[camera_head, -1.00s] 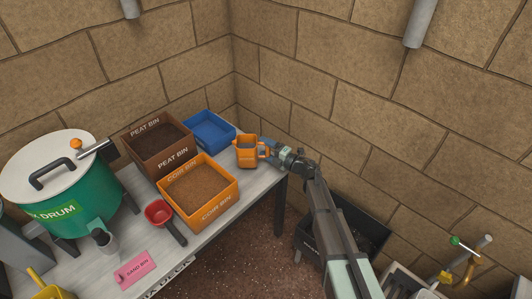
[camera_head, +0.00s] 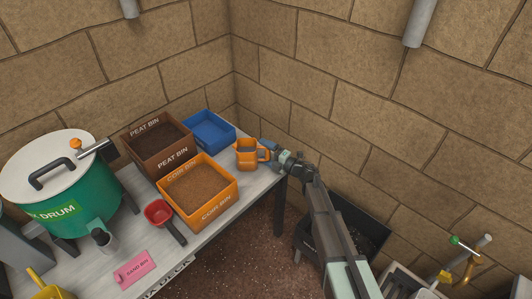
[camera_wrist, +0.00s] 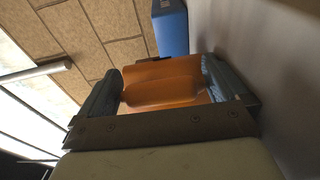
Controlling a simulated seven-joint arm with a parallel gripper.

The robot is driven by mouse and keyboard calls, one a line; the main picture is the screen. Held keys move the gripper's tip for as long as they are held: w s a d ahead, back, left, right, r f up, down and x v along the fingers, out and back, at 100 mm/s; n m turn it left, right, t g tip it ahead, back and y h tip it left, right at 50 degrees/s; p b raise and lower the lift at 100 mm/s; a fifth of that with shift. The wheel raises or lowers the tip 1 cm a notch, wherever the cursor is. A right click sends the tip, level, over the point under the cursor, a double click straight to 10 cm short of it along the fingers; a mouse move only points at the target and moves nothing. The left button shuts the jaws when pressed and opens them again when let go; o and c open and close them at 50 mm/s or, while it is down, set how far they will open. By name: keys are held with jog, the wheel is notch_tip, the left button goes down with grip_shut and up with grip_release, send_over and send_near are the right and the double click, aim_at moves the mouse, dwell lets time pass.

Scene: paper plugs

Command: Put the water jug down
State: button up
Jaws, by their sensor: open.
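The orange water jug (camera_head: 247,157) stands upright on the right end of the table (camera_head: 262,182), in front of the blue tray. Its handle faces right, toward my gripper (camera_head: 271,153). My gripper is open just right of the jug, at the handle. In the wrist view the orange jug (camera_wrist: 160,72) shows between the two spread fingers of my gripper (camera_wrist: 162,82). I cannot tell whether a finger still touches the handle. The jug's base is partly hard to see at this size.
The orange coir bin (camera_head: 213,208) stands left of the jug, with the brown peat bin (camera_head: 172,158) and blue tray (camera_head: 210,130) behind. A red scoop (camera_head: 160,212), pink label (camera_head: 133,268) and green drum (camera_head: 70,205) are further left. A stone wall rises close behind.

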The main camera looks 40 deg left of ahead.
jog(key=shift+r, duration=0.1)
jog(key=shift+d, duration=0.2)
jog(key=w+d, duration=0.1)
jog(key=d, duration=1)
jog(key=shift+w+d, duration=0.3)
